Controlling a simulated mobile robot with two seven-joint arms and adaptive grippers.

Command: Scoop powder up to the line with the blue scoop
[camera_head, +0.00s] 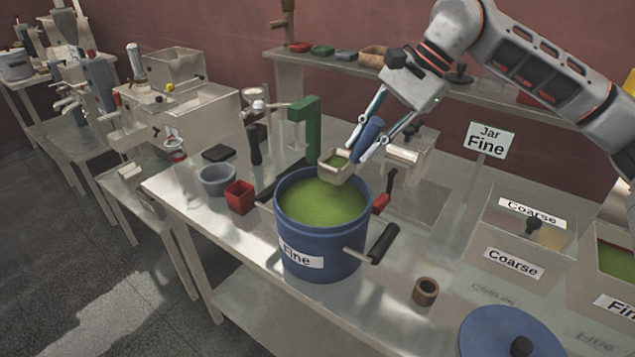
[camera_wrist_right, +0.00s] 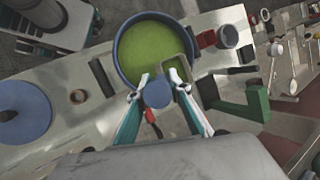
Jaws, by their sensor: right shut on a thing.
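A blue pot (camera_head: 322,240) labelled "Fine" stands on the metal table, holding green powder (camera_head: 318,200). My right gripper (camera_head: 359,150) is above the pot's back right rim, shut on the blue handle (camera_head: 370,134) of the scoop. The scoop's beige square cup (camera_head: 336,167) hangs over the powder near the back rim and has green powder in it. The fill line cannot be made out. In the right wrist view, the handle (camera_wrist_right: 157,94) sits between the fingers, with the pot (camera_wrist_right: 122,72) beyond. My left gripper is not in view.
A green upright bracket (camera_head: 304,125) stands behind the pot. A grey bowl (camera_head: 217,180) and red cup (camera_head: 239,197) are at its left.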

